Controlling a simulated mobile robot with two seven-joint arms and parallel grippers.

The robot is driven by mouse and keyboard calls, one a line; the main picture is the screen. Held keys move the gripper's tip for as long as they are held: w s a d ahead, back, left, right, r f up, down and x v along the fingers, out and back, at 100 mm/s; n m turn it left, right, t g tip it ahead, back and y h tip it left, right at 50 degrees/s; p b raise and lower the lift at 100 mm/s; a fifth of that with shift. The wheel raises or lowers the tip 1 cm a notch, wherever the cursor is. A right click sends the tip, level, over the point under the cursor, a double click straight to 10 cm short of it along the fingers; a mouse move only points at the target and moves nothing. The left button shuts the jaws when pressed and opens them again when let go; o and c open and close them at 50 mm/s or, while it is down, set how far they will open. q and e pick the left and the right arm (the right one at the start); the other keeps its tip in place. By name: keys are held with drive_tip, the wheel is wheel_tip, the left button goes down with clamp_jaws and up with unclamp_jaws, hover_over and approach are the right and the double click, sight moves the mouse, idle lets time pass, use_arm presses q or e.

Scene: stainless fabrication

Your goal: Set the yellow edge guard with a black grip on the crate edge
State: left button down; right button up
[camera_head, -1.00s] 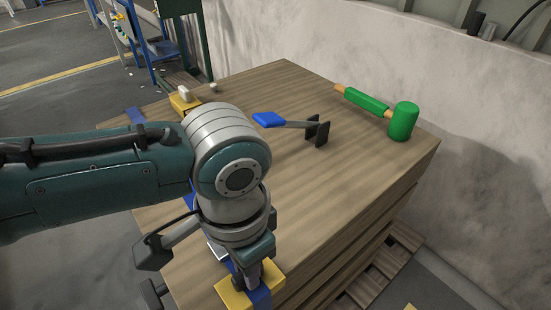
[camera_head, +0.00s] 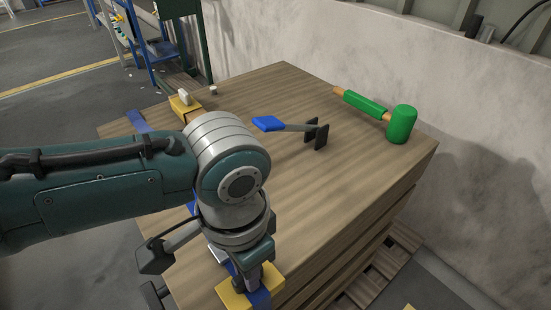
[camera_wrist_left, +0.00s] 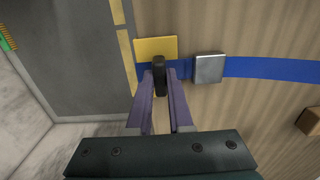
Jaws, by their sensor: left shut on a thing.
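The yellow edge guard (camera_head: 273,276) is at the near edge of the wooden crate (camera_head: 330,215), beside the blue strap (camera_head: 259,298). In the left wrist view, its yellow plate (camera_wrist_left: 154,47) and upright black grip (camera_wrist_left: 160,66) show at the crate edge, with the blue strap (camera_wrist_left: 265,69) running up to it. My left gripper (camera_head: 240,283) is shut on the black grip; its fingers also show in the wrist view (camera_wrist_left: 160,88). Whether the guard rests fully on the edge, and how the strap passes it, I cannot tell. My right gripper is out of view.
A metal buckle (camera_wrist_left: 208,68) sits on the strap close to the guard. Another yellow guard with a pale grip (camera_head: 184,106) is at the far left edge. A blue-handled tool (camera_head: 268,123) and a green mallet (camera_head: 401,124) lie on top.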

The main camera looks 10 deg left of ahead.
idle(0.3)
use_arm(q)
drive_tip(key=c, duration=0.7)
unclamp_jaws()
drive_tip(key=shift+c, duration=0.2)
wheel_tip(320, 180, up, 10)
drive_tip(key=p, duration=0.3)
